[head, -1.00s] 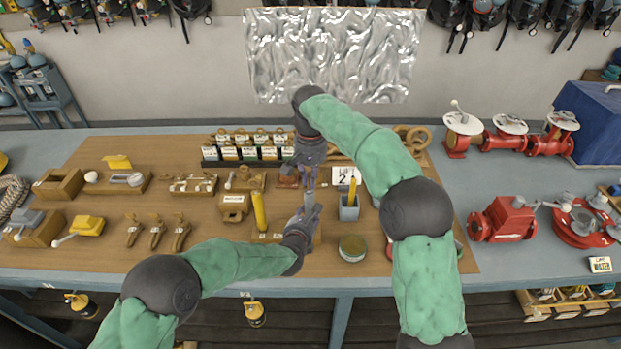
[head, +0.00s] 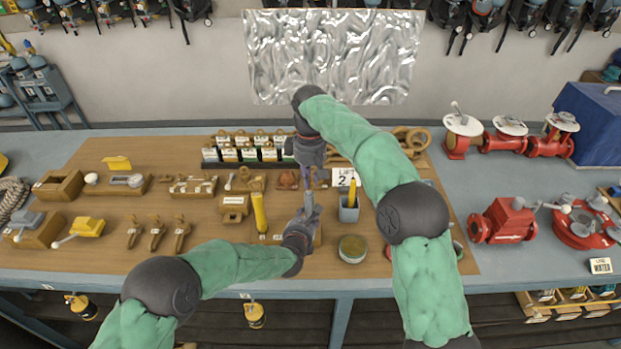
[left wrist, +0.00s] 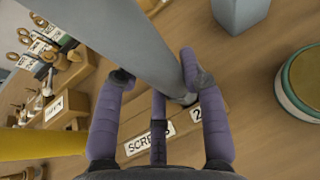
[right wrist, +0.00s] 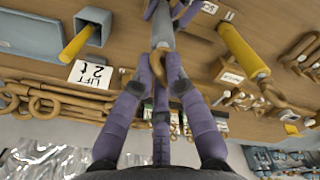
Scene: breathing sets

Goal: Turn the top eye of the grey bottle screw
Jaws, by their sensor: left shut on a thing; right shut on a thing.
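The grey bottle screw stands roughly upright between my two grippers; its grey body (left wrist: 150,45) fills much of the left wrist view and also shows in the right wrist view (right wrist: 163,28). My left gripper (head: 308,208) is shut on the grey body from below. My right gripper (head: 308,177) is above it, its fingers (right wrist: 160,72) shut around the brownish top eye (right wrist: 160,60). The fingers partly hide the eye. A wooden block labelled "SCREWS" (left wrist: 185,122) is at the lower end of the bottle screw.
A yellow bottle screw (head: 260,212) stands close to the left. A grey holder with a yellow stick (head: 348,213), a "LIFT 2" card (head: 344,176) and a round tin (head: 352,248) are on the right. Small labelled boxes (head: 249,154) stand behind.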

